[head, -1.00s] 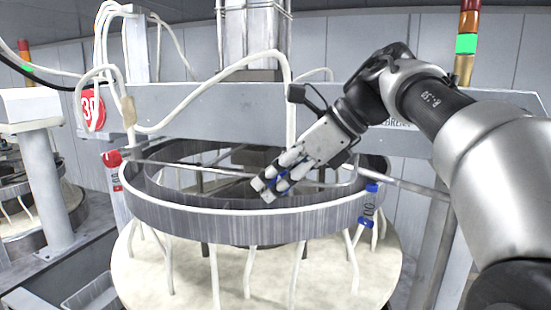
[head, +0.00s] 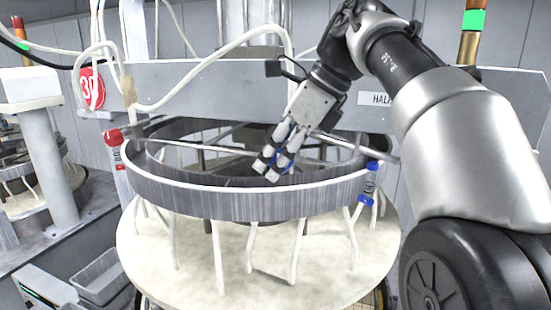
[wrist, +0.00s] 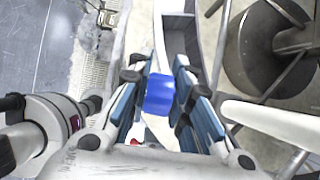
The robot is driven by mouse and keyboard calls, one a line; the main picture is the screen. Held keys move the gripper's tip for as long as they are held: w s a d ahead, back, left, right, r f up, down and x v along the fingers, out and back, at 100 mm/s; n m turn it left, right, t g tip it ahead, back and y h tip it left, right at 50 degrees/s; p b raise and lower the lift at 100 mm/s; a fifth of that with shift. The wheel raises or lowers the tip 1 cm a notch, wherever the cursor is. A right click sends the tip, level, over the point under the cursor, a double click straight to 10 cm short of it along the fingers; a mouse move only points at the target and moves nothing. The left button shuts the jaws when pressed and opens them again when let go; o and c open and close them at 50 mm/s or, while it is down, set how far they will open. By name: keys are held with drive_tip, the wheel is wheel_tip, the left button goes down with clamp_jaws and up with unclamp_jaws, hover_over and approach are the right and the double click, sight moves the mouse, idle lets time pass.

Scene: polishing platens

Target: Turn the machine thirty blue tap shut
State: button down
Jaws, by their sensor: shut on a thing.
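The machine bears a red sign reading 30 (head: 93,88). Its round grey ring (head: 235,203) stands above a pale platen (head: 225,262). My gripper (head: 268,170) reaches down over the ring's inside from the right. In the wrist view my gripper (wrist: 158,97) is shut on the blue tap (wrist: 158,94), which shows as a solid blue block between the fingers. The fingers hide its sides, so I cannot tell how far it is turned. In the head view the fingers cover the tap.
A bar (head: 190,147) crosses the ring. A red-capped tube (head: 116,150) stands at the ring's left; a tube with blue ends (head: 370,183) hangs at its right. White hoses (head: 215,78) arch above. A grey tray (head: 98,277) sits at lower left.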

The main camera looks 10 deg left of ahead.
drive_tip(key=c, duration=1.4)
unclamp_jaws()
drive_tip(key=shift+c, duration=0.2)
drive_tip(key=shift+v, duration=1.4)
drive_tip(key=s+d, duration=0.1)
drive_tip(key=d, duration=1.1)
drive_tip(key=shift+s, duration=0.35)
drive_tip(key=shift+a+r, duration=0.1)
drive_tip(key=shift+a, duration=0.05)
